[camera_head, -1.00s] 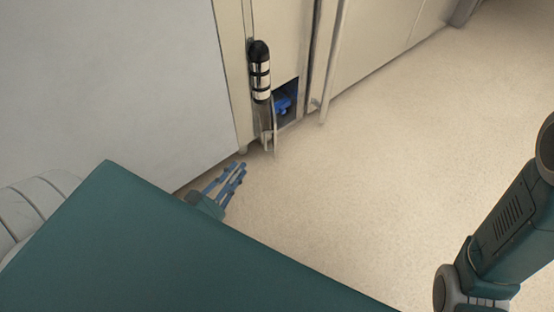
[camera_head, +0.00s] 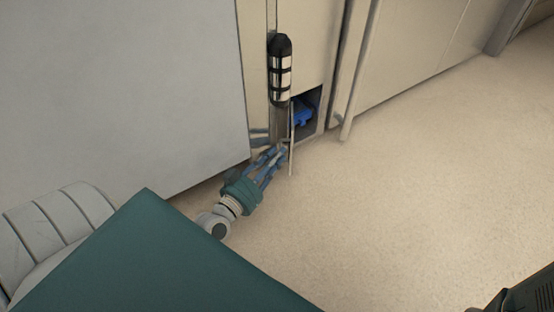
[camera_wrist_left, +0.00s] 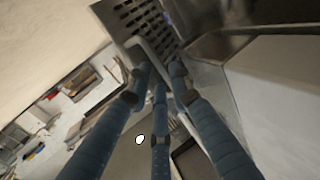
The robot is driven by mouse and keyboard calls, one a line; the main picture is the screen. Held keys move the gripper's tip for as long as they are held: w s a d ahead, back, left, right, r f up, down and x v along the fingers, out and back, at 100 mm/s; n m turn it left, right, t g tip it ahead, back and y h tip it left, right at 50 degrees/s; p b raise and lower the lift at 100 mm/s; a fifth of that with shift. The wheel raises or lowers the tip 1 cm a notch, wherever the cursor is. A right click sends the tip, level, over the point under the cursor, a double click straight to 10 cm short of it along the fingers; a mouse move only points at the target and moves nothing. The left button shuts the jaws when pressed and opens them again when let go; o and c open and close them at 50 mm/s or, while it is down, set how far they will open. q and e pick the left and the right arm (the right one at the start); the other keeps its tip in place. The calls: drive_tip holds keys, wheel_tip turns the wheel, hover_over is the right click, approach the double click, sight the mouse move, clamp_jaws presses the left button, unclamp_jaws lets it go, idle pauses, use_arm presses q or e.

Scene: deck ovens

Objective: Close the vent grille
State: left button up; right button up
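The vent grille (camera_head: 291,150) stands swung out from a low opening in the cream cabinet front, seen almost edge-on in the head view. In the left wrist view its slotted metal face (camera_wrist_left: 147,18) shows at the top, partly behind the fingers. My left gripper (camera_head: 278,150) is low at the cabinet, just left of the grille. Its blue fingers (camera_wrist_left: 158,85) are spread apart, with a pale bar or edge behind them. Whether they touch the grille I cannot tell.
The opening (camera_head: 308,105) holds a blue object (camera_head: 302,113). A black and silver cylinder (camera_head: 281,70) is on the cabinet front above the grille. A long vertical bar (camera_head: 362,70) stands to the right. The floor (camera_head: 400,210) at right is clear.

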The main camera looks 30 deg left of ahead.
use_arm(q)
drive_tip(key=shift+w, duration=0.45)
clamp_jaws()
